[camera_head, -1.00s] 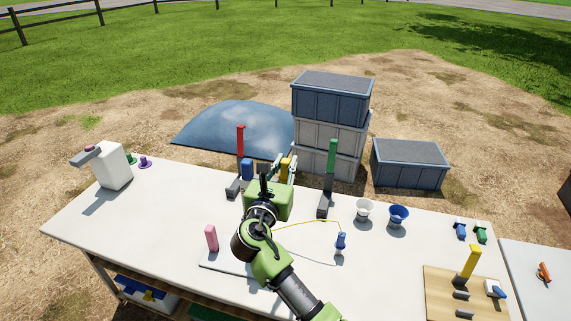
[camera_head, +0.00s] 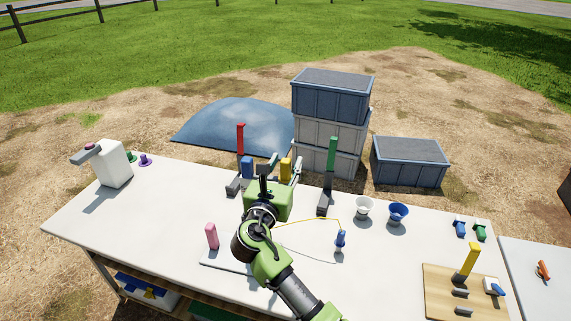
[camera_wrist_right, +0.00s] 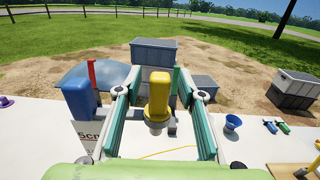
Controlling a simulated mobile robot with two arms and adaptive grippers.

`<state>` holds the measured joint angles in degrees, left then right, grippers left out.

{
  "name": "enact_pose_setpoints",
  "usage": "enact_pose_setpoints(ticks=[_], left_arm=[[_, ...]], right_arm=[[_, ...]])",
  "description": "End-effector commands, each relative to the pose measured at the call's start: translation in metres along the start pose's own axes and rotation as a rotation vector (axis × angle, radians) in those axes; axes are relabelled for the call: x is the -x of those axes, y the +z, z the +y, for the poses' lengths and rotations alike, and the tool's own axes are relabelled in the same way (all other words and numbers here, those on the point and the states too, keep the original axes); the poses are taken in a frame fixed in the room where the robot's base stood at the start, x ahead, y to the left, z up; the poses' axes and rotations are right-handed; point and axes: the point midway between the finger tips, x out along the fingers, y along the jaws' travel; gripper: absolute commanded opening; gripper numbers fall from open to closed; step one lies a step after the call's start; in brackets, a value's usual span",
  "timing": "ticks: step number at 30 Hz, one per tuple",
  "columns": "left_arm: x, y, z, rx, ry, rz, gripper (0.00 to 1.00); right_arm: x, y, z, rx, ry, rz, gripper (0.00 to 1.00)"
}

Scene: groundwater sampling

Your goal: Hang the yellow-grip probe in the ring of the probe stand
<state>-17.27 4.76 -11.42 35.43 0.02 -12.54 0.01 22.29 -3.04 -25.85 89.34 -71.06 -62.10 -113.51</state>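The yellow-grip probe (camera_head: 286,164) is upright past my right gripper (camera_head: 285,172), near the back of the table. In the right wrist view the yellow grip (camera_wrist_right: 158,92) stands between the two spread fingers of that gripper (camera_wrist_right: 158,105), with a gap on each side. A grey collar (camera_wrist_right: 157,127) shows under the grip. My gripper's body hides the probe's lower part in the head view. I cannot make out the stand's ring or whether the probe hangs in it. My left gripper is not in view.
A blue block (camera_head: 247,168) stands just left of the gripper. A red post (camera_head: 240,140) and a green post (camera_head: 332,154) flank it. White (camera_head: 364,208) and blue (camera_head: 398,214) cups stand to the right. The left tabletop (camera_head: 165,220) is mostly clear.

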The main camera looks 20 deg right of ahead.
Motion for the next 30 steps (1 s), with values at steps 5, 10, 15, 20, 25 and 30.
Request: enact_pose_setpoints(ticks=[5, 10, 15, 20, 25, 30], left_arm=[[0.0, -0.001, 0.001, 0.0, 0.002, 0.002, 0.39], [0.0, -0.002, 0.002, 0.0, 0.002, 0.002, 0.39], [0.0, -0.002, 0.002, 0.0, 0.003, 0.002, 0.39], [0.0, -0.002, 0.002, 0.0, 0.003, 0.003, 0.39], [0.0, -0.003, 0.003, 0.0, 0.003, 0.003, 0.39], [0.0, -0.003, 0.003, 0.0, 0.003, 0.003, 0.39]], right_arm=[[0.028, -0.001, 0.001, -0.002, 0.002, 0.003, 0.36], [0.066, -0.002, 0.001, -0.001, 0.002, 0.003, 0.36], [0.097, -0.001, 0.001, -0.001, 0.002, 0.003, 0.36], [0.113, -0.001, 0.0, -0.001, 0.001, 0.002, 0.36], [0.117, 0.0, 0.0, 0.0, 0.0, 0.001, 0.36], [0.117, 0.0, 0.0, 0.0, 0.0, 0.001, 0.36]])
